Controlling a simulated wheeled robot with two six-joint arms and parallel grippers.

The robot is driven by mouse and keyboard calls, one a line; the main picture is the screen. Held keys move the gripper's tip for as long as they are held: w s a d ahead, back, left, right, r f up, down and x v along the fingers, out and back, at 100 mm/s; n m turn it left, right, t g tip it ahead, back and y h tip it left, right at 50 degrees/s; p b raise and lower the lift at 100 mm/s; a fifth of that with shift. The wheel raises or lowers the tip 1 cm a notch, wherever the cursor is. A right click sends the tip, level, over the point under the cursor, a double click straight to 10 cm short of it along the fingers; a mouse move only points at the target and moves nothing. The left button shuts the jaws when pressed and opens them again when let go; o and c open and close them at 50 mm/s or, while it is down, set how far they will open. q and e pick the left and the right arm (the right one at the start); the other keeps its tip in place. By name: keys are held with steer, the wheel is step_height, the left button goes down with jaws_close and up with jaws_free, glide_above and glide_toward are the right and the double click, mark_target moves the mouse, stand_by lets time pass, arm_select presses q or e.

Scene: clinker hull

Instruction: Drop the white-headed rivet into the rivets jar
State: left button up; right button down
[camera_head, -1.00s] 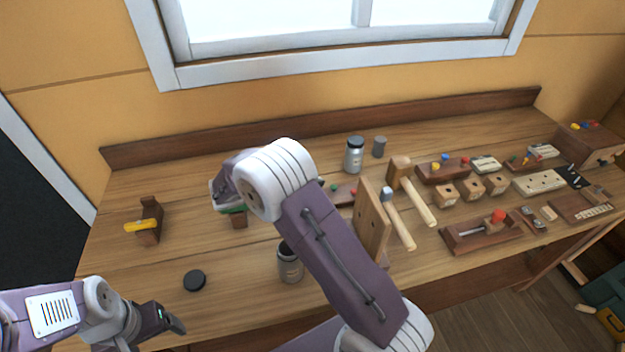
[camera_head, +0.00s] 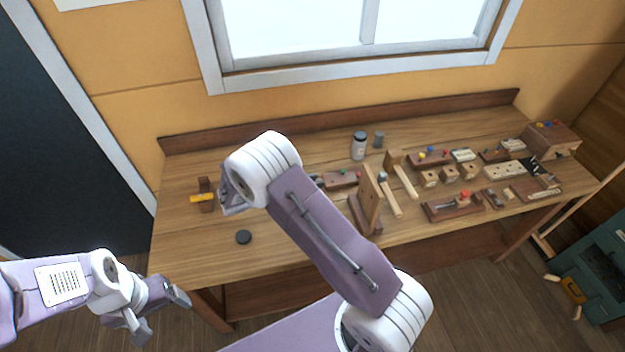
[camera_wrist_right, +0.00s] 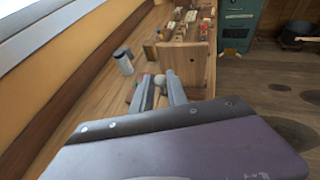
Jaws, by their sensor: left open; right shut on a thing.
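My right gripper (camera_head: 226,198) is over the left part of the bench in the head view, partly hidden by its own wrist. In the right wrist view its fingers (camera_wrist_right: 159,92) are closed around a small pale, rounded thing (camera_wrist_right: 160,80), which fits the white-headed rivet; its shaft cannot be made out. A grey jar with a dark lid (camera_head: 358,146) stands at the back of the bench, and it also shows in the right wrist view (camera_wrist_right: 123,62). No open jar shows now; my right arm covers the bench's front middle. My left gripper (camera_head: 160,312) is open and empty, off the bench's front left.
A wooden block with a yellow part (camera_head: 203,198) is at the left. An upright board (camera_head: 368,198), mallets (camera_head: 402,175) and several drilled blocks (camera_head: 450,173) fill the right. A small grey cylinder (camera_head: 378,140) stands at the back.

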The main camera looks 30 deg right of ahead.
steer(key=f+b, duration=0.1)
steer(key=f, duration=0.1)
steer(key=f+b, duration=0.1)
steer(key=b, duration=0.1)
steer(key=f+b, duration=0.1)
steer(key=f, duration=0.1)
steer(key=shift+s+a+f, duration=0.2)
steer(key=shift+s+f, duration=0.05)
steer(key=shift+f, duration=0.05)
steer(key=c, duration=1.2)
jaws_free()
steer(key=shift+c, duration=0.2)
steer(key=shift+w+b, duration=0.1)
steer(key=shift+b, duration=0.2)
steer(key=b+v, duration=0.2)
steer(key=v, duration=0.7)
steer(key=shift+d+f, duration=0.15)
